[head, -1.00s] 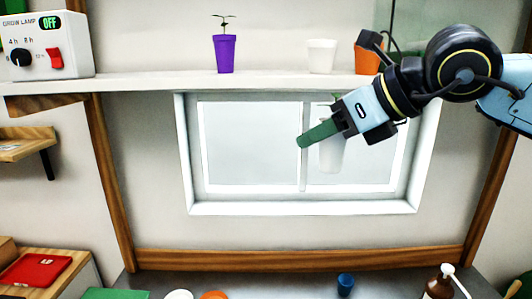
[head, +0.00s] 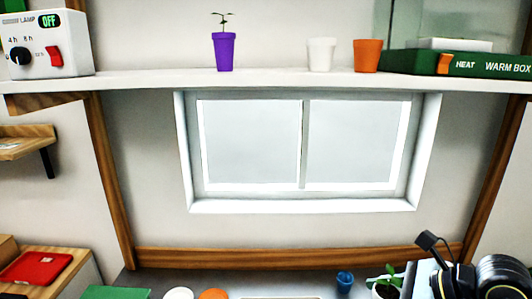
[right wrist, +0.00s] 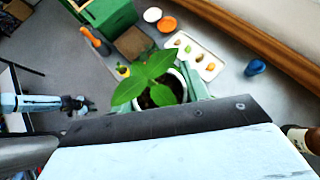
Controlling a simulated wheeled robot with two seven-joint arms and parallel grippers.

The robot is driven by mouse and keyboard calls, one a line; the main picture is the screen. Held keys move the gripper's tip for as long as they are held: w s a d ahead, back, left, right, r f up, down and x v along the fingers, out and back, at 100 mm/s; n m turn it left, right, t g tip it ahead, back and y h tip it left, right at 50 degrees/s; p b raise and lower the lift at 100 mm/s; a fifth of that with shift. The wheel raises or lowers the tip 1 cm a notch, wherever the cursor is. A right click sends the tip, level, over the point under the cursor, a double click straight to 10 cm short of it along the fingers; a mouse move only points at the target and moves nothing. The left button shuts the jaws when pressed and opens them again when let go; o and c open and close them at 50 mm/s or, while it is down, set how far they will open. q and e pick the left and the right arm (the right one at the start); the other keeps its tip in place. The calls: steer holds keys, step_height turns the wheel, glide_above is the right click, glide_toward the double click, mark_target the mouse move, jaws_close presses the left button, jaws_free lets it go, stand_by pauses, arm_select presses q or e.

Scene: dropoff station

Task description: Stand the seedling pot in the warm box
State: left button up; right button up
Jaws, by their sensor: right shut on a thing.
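The seedling pot is a white pot with a green leafy plant (right wrist: 160,90), seen in the right wrist view; its leaves hide part of the rim. In the head view the seedling pot (head: 386,290) shows low at the right, cut by the bottom edge. My right gripper (right wrist: 155,88) is shut on the pot, one green finger on each side. The warm box (head: 490,66) stands at the right end of the shelf, well above the pot, with a green labelled base and glass walls. My left gripper (right wrist: 78,104) shows small in the right wrist view; its jaw state is unclear.
The shelf (head: 280,79) carries a purple pot (head: 226,52) with a sprout, a white pot (head: 321,55), an orange pot (head: 366,56) beside the warm box, and a lamp control (head: 45,45). A blue cup (head: 345,282) stands on the bench below the window.

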steer(key=shift+n+g+y, duration=0.5)
steer(key=shift+n+g, duration=0.2)
steer(key=a, duration=0.1)
steer(key=a+r, duration=0.1)
steer(key=a, duration=0.1)
steer(key=a+r, duration=0.1)
steer(key=a, duration=0.1)
steer(key=shift+w, duration=0.2)
steer(key=shift+w+d, duration=0.1)
steer(key=shift+d, duration=0.3)
steer(key=d, duration=0.1)
steer(key=d+f+m, duration=0.1)
steer(key=d+t, duration=0.1)
steer(key=shift+s+d+f+h, duration=0.2)
steer(key=shift+d+f+h, duration=0.1)
steer(key=shift+h, duration=0.1)
steer(key=shift+s+d+f+m+t+b, duration=0.1)
steer(key=shift+d+f+m+t+b, duration=0.2)
steer(key=shift+d+f+b, duration=0.4)
step_height(320, 180, down, 17)
steer(key=b, duration=1.6)
steer(key=shift+a+r, duration=0.2)
steer(key=shift+a, duration=0.05)
steer(key=shift+a+r+m+t+h, duration=0.1)
steer(key=shift+m+t+h, duration=1.65)
steer(key=shift+m, duration=0.75)
